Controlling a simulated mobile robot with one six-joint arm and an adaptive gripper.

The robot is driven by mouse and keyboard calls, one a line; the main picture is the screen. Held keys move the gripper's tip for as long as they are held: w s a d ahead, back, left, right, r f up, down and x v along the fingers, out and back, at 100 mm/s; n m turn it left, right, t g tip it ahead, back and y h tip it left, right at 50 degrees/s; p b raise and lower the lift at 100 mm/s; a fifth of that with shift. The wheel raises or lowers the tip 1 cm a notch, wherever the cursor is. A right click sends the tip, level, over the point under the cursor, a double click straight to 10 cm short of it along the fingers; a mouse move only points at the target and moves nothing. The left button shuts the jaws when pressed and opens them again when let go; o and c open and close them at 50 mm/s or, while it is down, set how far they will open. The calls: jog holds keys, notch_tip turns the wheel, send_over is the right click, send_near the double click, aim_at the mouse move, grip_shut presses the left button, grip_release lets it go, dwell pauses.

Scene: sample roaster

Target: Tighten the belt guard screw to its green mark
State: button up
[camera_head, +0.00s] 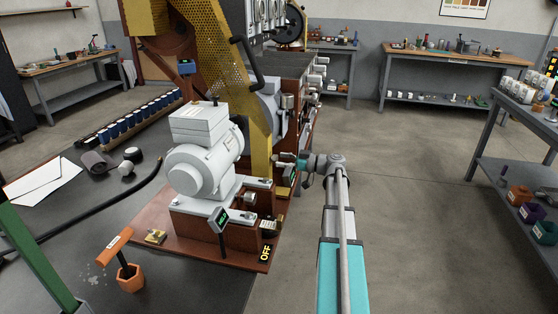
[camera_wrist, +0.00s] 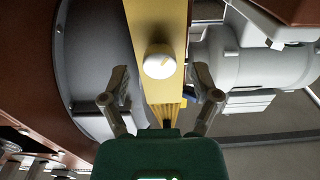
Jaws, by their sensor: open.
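The belt guard is a yellow perforated cover (camera_head: 222,62) over the machine in the head view. Its yellow edge (camera_wrist: 172,20) runs down the middle of the wrist view. A pale round screw knob (camera_wrist: 159,64) sits on that edge, with a thin dark line on the yellow just right of it. My gripper (camera_wrist: 158,76) is open, with one finger on each side of the knob and visible gaps on both sides. In the head view my gripper (camera_head: 284,159) is beside the guard's lower part. I cannot make out a green mark.
In the wrist view a grey round housing (camera_wrist: 95,60) lies close left and the motor (camera_wrist: 255,62) right. The floor (camera_head: 420,220) right is clear.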

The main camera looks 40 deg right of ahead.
jog(key=shift+w+a, duration=0.45)
jog(key=shift+w, duration=0.05)
grip_shut()
